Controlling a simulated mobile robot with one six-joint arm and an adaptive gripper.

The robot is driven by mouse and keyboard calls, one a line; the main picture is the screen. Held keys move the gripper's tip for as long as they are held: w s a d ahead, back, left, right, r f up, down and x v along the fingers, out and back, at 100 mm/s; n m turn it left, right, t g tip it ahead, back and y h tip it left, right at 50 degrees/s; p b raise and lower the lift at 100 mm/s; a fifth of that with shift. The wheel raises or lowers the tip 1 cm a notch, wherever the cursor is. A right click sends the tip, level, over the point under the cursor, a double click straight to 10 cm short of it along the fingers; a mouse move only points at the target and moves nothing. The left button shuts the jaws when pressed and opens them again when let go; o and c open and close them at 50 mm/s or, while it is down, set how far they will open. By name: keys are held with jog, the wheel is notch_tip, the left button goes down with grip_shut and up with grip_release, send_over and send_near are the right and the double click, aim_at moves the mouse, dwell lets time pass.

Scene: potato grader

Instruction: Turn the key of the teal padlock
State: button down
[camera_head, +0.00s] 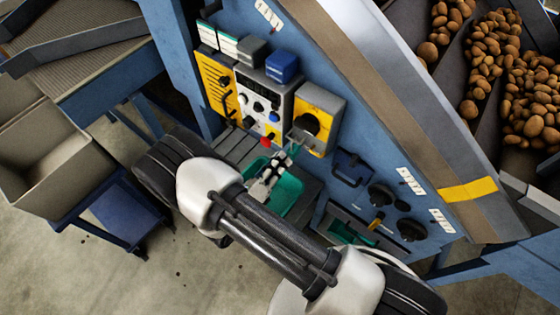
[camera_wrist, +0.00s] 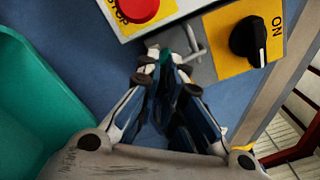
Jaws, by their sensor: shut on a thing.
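My gripper (camera_wrist: 165,62) is shut, its fingertips close together in front of the blue panel. In the head view my gripper (camera_head: 277,163) is at the lower edge of the yellow switch box. A narrow teal part, which I take for the padlock (camera_wrist: 165,72), shows between the fingers and is mostly covered by them. In the head view a small teal piece of the padlock (camera_head: 293,150) shows just past the fingertips. The key is hidden between the fingertips, and its angle cannot be told. A grey metal bar (camera_wrist: 196,46) stands beside the right fingertip.
The yellow switch box (camera_head: 322,104) with a black rotary knob (camera_wrist: 248,41) is close to the right of my fingers. A red stop button (camera_wrist: 137,8) is just above them. A teal tray (camera_wrist: 30,110) lies to the left. Black knobs (camera_head: 382,195) sit lower on the panel.

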jog(key=shift+w+a+f+n, duration=0.1)
jog(key=shift+f+n, duration=0.05)
jog(key=shift+n, duration=1.7)
jog(key=shift+f+n, duration=0.15)
jog(key=shift+n, duration=1.7)
jog(key=c, duration=1.7)
grip_release()
jog(key=v, duration=1.2)
